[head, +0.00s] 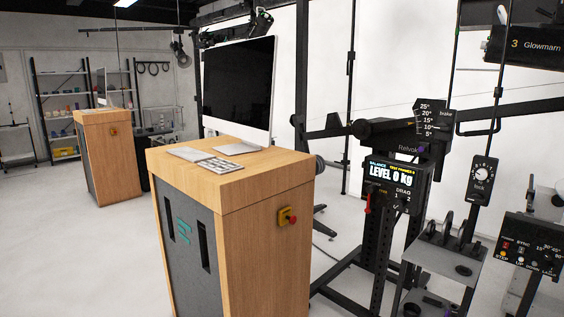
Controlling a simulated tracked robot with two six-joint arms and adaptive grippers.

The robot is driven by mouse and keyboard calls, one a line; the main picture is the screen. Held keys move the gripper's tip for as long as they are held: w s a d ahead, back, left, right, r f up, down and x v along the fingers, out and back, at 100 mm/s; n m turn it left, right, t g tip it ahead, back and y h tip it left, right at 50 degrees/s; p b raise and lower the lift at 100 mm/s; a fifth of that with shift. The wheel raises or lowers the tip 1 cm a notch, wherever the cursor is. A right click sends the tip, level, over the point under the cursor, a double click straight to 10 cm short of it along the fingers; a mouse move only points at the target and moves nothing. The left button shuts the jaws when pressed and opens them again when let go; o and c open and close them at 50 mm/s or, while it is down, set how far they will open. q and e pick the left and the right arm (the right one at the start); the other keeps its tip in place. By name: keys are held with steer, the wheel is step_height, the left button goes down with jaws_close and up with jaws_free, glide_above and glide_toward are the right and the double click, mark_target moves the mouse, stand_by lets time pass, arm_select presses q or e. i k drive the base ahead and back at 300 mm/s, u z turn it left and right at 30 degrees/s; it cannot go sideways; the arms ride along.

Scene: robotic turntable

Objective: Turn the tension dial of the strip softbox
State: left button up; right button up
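A round white-faced dial (481,173) sits on a black upright plate at the right, with the word "lock" below it and tick marks around it. I cannot tell whether it is the tension dial. No strip softbox can be clearly made out; a black housing marked "3 Glowmann" (522,46) is at the upper right, cut by the picture edge. Neither of my grippers is in view.
A wooden cabinet (264,178) with a monitor (240,88) stands at centre left. Beside it a black rig carries a "LEVEL 0 kg" display (392,174) and an angle scale (434,118). A button panel (530,246) is at the right edge. Left floor is clear.

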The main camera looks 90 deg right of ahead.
mark_target(481, 174)
steer(key=u, duration=0.5)
steer(key=i, duration=0.2)
steer(key=z, duration=2.75)
steer(key=i, duration=0.15)
steer(key=z, duration=1)
steer(key=k, duration=0.6)
steer(key=z, duration=0.35)
steer(key=i, duration=1.8)
steer(key=u, duration=0.35)
